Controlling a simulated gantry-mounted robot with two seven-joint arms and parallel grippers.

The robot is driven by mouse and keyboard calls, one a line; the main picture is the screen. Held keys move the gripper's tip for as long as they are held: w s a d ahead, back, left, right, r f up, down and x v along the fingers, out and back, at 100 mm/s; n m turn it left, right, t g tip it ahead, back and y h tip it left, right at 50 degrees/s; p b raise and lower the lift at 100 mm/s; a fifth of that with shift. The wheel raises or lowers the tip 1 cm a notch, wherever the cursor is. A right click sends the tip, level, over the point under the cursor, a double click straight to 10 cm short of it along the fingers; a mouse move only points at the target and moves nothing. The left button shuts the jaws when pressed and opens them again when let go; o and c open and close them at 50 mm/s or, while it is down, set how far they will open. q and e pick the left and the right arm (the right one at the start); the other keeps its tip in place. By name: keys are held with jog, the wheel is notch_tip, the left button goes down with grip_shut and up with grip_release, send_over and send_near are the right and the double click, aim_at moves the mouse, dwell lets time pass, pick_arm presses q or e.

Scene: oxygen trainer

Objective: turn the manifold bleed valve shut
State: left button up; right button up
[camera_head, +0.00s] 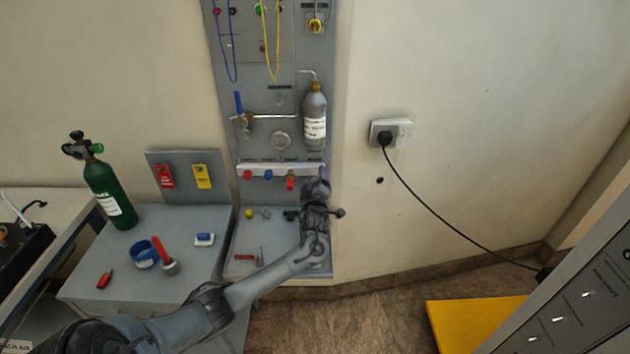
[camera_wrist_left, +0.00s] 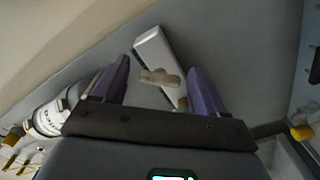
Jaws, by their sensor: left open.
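The white manifold bar (camera_head: 270,168) runs across the lower part of the grey wall panel, with red and blue knobs below it. My left gripper (camera_head: 320,178) is at the bar's right end and hides that end in the head view. In the left wrist view, the end of the bar (camera_wrist_left: 153,46) shows beyond my left gripper (camera_wrist_left: 157,82). A small pale grey wing-shaped handle (camera_wrist_left: 160,78), which looks like the bleed valve, lies between the two purple fingers. The fingers are open, with a gap visible on both sides of it. My right gripper is in neither view.
A green cylinder (camera_head: 110,190) stands on the grey cabinet at left, with a blue tape roll (camera_head: 143,255). A wall socket (camera_head: 391,131) with a black cable is at right.

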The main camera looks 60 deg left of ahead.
pick_arm(q)
jog(key=shift+w+a, duration=0.2)
jog(key=shift+a, duration=0.15)
jog(key=c, duration=1.1)
jog(key=shift+o, duration=0.2)
